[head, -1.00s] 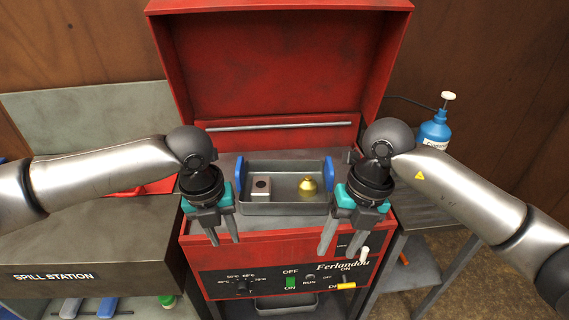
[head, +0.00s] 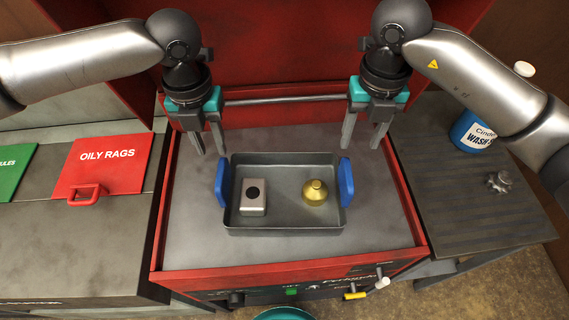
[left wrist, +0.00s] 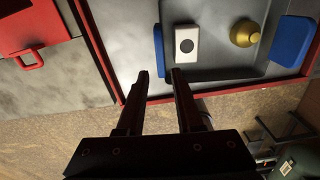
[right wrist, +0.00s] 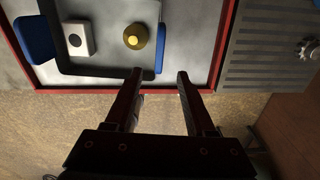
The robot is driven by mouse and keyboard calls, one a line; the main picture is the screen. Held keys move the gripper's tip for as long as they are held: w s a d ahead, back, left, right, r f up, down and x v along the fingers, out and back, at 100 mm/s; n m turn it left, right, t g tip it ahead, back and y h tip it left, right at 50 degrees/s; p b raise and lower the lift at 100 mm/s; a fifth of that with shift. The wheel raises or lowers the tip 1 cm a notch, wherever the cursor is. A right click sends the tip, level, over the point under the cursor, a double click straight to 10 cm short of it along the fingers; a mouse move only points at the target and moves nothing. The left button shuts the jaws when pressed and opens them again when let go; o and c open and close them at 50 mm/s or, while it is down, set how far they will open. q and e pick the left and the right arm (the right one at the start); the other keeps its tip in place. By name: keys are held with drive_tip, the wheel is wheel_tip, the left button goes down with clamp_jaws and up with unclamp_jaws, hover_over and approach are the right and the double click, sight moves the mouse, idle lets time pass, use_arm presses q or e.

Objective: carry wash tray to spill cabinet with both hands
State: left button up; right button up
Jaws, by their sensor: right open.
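The grey wash tray (head: 284,222) sits on the top of the red machine, with a blue handle on its left end (head: 222,182) and another on its right end (head: 346,182). Inside it are a silver block (head: 253,197) with a dark round hole and a brass fitting (head: 315,192). My left gripper (head: 209,146) is open and empty, above and behind the left handle. My right gripper (head: 364,142) is open and empty, above and behind the right handle. The left wrist view shows the left fingers (left wrist: 159,75) apart, close to the left handle in the picture. The right fingers (right wrist: 160,72) are apart too.
The red machine's lid (head: 280,70) stands open behind the tray. At left is a grey-topped cabinet (head: 80,245) with a red "OILY RAGS" lid (head: 108,165) and a green lid (head: 14,168). At right, a side table (head: 450,210) bears a blue bottle (head: 470,132) and a small metal knob (head: 499,182).

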sight(224, 184)
use_arm(q)
drive_tip(key=shift+w, duration=0.1)
drive_tip(key=shift+s+r, duration=0.1)
drive_tip(key=shift+s, duration=0.1)
use_arm(e)
drive_tip(key=shift+s+r, duration=0.1)
use_arm(q)
wheel_tip(224, 184, down, 15)
drive_tip(key=shift+f, duration=0.15)
use_arm(e)
wheel_tip(224, 184, down, 15)
drive_tip(key=shift+f, duration=0.15)
use_arm(q)
clamp_jaws()
use_arm(e)
drive_tip(key=c, duration=0.6)
clamp_jaws()
